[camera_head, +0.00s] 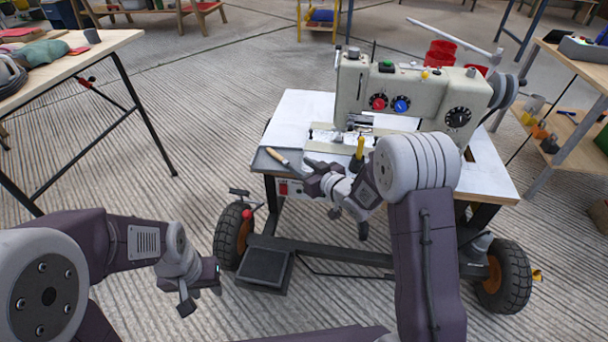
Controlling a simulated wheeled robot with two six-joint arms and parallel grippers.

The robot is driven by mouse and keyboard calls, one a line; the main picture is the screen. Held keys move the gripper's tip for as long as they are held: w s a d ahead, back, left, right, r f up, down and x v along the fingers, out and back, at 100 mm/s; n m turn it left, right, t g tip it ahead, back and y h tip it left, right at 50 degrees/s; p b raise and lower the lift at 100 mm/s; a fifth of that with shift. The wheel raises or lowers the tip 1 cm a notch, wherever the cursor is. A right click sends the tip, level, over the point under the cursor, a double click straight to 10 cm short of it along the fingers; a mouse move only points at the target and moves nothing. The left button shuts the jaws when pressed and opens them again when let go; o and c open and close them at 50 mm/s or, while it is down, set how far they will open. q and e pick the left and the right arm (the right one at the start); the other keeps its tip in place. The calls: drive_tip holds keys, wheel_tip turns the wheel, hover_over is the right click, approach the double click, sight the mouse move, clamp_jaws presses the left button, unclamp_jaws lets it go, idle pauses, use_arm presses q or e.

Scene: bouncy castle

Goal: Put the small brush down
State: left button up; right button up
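The small brush (277,156), with a pale wooden handle, shows at the small grey tray (266,164) on the left front corner of the sewing machine table. Its other end runs toward my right gripper (311,175) and is hard to make out. My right gripper is just right of the brush, low over the tray's right side. I cannot tell whether its fingers touch the brush or whether the brush rests fully on the tray. My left gripper (201,291) hangs empty over the floor, its fingers apart.
A sewing machine (412,98) stands on the white wheeled table (480,180), with a yellow-topped bottle (360,148) in front of it. A cluttered wooden table (75,62) is at left, a shelf (570,130) at right.

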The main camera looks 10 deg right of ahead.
drive_tip(key=shift+s+d+r, duration=0.15)
drive_tip(key=shift+s+r, duration=0.05)
drive_tip(key=shift+s, duration=0.15)
drive_tip(key=s+d+f+m+g+h, duration=0.4)
drive_tip(key=s+d+f+g+h, duration=0.2)
drive_tip(key=s+d, duration=0.45)
drive_tip(key=s+a+f+m+g, duration=0.1)
drive_tip(key=s+g, duration=0.5)
drive_tip(key=s, duration=1.3)
drive_tip(key=shift+a+f+m+h, duration=0.15)
drive_tip(key=shift+f+m+h, duration=0.15)
drive_tip(key=shift+f, duration=0.15)
